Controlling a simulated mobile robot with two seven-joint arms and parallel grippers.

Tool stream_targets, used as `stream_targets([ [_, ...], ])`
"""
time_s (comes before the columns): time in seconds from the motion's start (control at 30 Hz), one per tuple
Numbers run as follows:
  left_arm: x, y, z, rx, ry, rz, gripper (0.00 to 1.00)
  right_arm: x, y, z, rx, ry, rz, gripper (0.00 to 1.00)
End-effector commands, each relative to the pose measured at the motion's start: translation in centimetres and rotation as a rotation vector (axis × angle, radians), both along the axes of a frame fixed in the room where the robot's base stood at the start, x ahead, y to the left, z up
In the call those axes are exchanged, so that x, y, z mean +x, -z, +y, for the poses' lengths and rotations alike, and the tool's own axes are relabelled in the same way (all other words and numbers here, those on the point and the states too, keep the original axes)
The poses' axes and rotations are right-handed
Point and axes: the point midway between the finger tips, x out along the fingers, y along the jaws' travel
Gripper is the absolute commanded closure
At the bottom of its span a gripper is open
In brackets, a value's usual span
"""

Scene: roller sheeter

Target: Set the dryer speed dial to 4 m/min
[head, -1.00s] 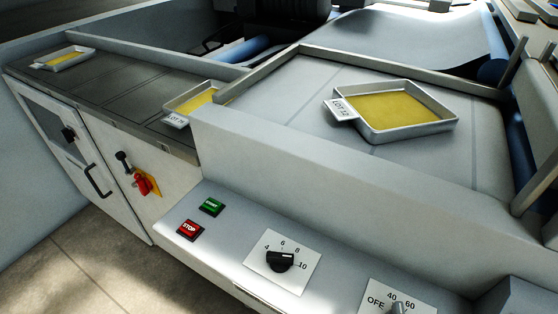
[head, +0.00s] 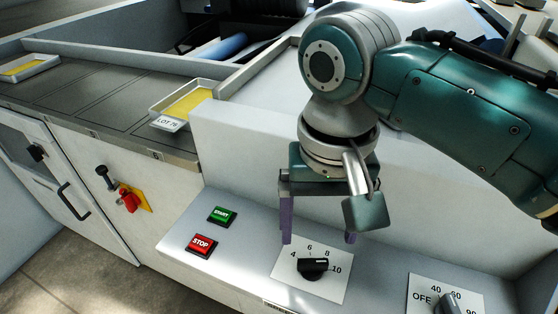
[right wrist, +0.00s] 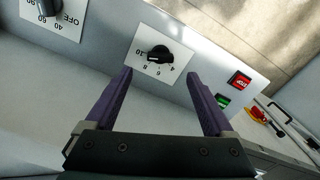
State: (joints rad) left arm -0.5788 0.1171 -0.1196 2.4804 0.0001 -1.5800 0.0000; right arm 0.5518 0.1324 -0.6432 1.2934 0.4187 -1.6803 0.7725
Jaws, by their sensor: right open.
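The speed dial (head: 312,265) is a black knob on a white plate (head: 338,289) marked 4, 6, 8 and 10. Its bar lies roughly crosswise in the head view, one end toward the 10; the exact setting is hard to read. The dial also shows in the right wrist view (right wrist: 158,54), just beyond and between the fingertips. My right gripper (head: 318,241) points down above and slightly behind the dial. Its purple fingers (right wrist: 160,73) are spread, with nothing between them and apart from the knob. My left gripper is not in view.
A green START button (head: 222,215) and red STOP button (head: 201,245) are left of the dial. A second knob (head: 447,304) with an OFF scale is to its right. The panel's raised back wall (head: 240,150) stands behind. A LOT 76 tray (head: 184,100) sits further back.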

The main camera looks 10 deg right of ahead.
Motion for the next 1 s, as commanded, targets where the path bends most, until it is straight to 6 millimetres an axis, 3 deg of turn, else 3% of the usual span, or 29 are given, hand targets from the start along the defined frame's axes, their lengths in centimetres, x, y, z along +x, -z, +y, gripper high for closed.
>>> stream_targets([
  [0.1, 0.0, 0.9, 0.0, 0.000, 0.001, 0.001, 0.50, -0.1, 2.8, -0.1, -0.002, 0.001, 0.004, 0.12],
  [0.3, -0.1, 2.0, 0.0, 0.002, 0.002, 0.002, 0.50, 0.0, 6.0, 0.0, 0.000, -0.002, 0.001, 0.12],
  [0.5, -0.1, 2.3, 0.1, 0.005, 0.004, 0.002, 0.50, 0.0, 7.2, 0.0, 0.001, -0.002, -0.001, 0.12],
  [0.73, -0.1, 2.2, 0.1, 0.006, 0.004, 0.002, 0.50, 0.0, 7.1, 0.0, 0.001, -0.002, -0.002, 0.12],
  [1.0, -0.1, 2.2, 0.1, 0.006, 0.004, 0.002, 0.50, 0.0, 7.1, 0.0, 0.001, -0.002, -0.002, 0.42],
])
